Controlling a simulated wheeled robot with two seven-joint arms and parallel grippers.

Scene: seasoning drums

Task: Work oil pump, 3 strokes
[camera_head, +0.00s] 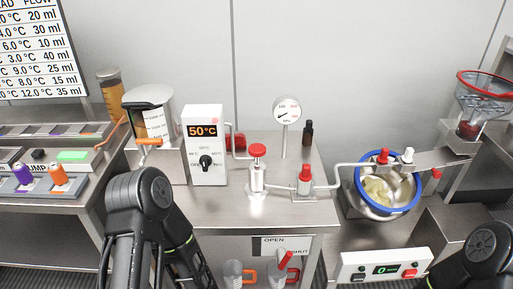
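A pump with a red knob (257,150) on a pale upright body (257,178) stands on the steel table near the middle; I take it to be the oil pump. A thin pipe runs right from it to a second red-capped fitting (305,181) and on toward the blue-rimmed drum (405,206). A round dial gauge (287,110) stands on a post behind. My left arm shows at the lower left and my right arm at the lower right edge, both apart from the pump. Neither gripper's fingers can be seen.
A white box reading 50°C (204,145) stands left of the pump. A dark bottle (308,133) is behind it.

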